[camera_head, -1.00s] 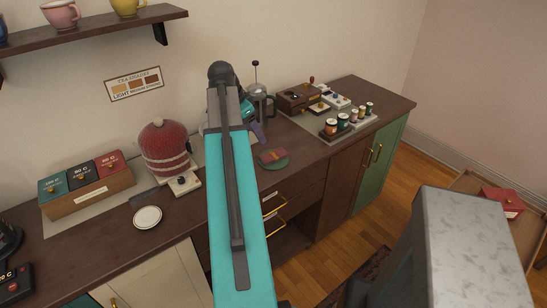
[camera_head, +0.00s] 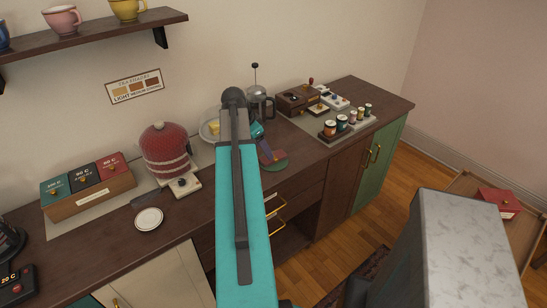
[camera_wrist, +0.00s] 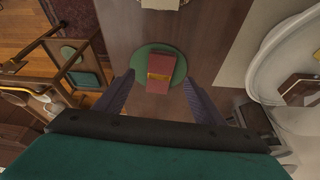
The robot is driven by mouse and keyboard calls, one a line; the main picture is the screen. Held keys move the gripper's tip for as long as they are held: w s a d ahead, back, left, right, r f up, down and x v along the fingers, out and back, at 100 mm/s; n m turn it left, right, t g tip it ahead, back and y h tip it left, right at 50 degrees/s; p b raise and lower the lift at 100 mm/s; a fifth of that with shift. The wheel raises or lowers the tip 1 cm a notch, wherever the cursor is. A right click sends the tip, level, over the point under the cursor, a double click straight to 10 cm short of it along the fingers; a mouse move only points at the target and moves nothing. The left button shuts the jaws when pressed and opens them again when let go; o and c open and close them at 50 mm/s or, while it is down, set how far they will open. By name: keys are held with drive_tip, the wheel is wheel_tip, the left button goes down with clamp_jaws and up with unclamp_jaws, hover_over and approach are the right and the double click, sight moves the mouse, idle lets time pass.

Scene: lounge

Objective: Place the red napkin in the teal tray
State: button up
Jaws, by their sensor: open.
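A flat red piece with an orange band (camera_wrist: 160,67), which looks like the red napkin, lies on a round green disc (camera_wrist: 151,49) on the dark wooden counter. In the head view my gripper partly covers it, and the disc's edge (camera_head: 276,167) shows. My gripper (camera_wrist: 158,80) is open and empty, pointing down, with one finger on each side of the disc's near part in the wrist view. Its height above the napkin is hard to judge.
A French press (camera_head: 258,103) stands just behind my gripper. A mat with several jars (camera_head: 342,124) is to the right. Bare counter lies between the small white plate (camera_head: 148,219) and the disc.

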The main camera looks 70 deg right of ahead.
drive_tip(key=shift+f, duration=0.2)
idle(0.3)
drive_tip(key=shift+p+x, duration=1.15)
drive_tip(key=shift+x, duration=1.45)
drive_tip(key=c, duration=1.2)
drive_tip(key=shift+r, duration=0.25)
